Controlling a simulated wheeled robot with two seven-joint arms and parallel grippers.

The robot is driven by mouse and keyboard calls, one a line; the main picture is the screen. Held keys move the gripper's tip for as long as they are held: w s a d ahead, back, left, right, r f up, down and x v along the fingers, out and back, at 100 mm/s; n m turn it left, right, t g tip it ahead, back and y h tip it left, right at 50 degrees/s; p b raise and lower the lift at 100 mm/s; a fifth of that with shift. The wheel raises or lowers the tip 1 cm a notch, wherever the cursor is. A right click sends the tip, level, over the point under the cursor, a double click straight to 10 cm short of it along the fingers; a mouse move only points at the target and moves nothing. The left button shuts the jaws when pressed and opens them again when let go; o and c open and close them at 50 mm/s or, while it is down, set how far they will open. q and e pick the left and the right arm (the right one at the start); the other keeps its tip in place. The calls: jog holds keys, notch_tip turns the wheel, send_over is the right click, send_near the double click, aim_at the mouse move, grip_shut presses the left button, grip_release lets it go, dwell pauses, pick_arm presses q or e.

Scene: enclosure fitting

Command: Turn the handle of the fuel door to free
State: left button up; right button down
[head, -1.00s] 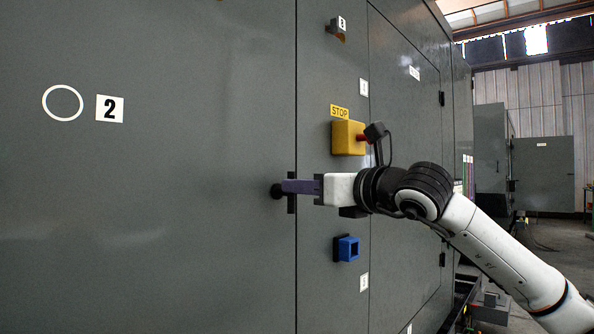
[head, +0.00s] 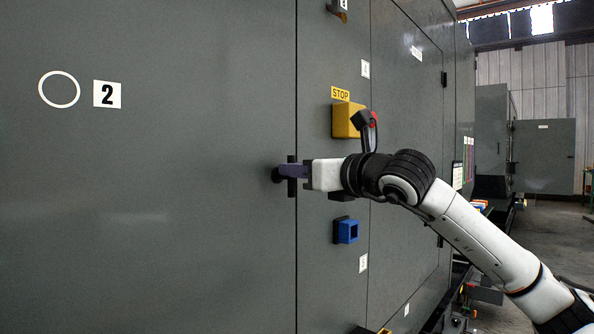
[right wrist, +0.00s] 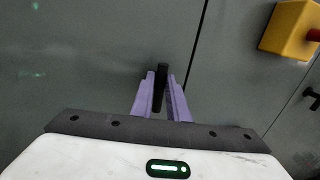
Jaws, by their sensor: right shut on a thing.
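The black handle (head: 291,182) is an upright bar on a round boss at the edge of the large grey door (head: 190,240), next to the seam. My right gripper (head: 290,172) comes in from the right, its purple fingers on the handle. In the right wrist view the fingers (right wrist: 161,97) stand on both sides of the dark handle (right wrist: 161,76) and are shut on it. The handle's middle is partly hidden by the fingers. My left gripper is not in view.
A yellow STOP box (head: 345,121) sits just above my right gripper, close to my wrist. A blue square socket (head: 347,231) is below it.

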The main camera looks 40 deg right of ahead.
pick_arm(q)
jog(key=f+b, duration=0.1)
jog(key=b, duration=0.1)
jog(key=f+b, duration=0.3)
jog(key=b, duration=0.1)
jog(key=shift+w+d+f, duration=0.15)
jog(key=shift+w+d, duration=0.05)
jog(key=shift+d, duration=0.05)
pick_arm(e)
jog(key=n+y, duration=0.1)
jog(key=n, duration=0.5)
jog(key=f+n+t+y, duration=0.1)
jog(key=n, duration=0.6)
jog(key=n+t+y, duration=0.1)
jog(key=n, duration=0.5)
jog(key=shift+s+a+f+n, duration=0.1)
jog(key=shift+a+f+n, duration=0.2)
jog(key=shift+a+n, duration=0.1)
jog(key=shift+n+y, duration=0.3)
jog(key=c, duration=1.7)
grip_release()
jog(key=shift+c, duration=0.2)
jog(key=shift+f, duration=0.1)
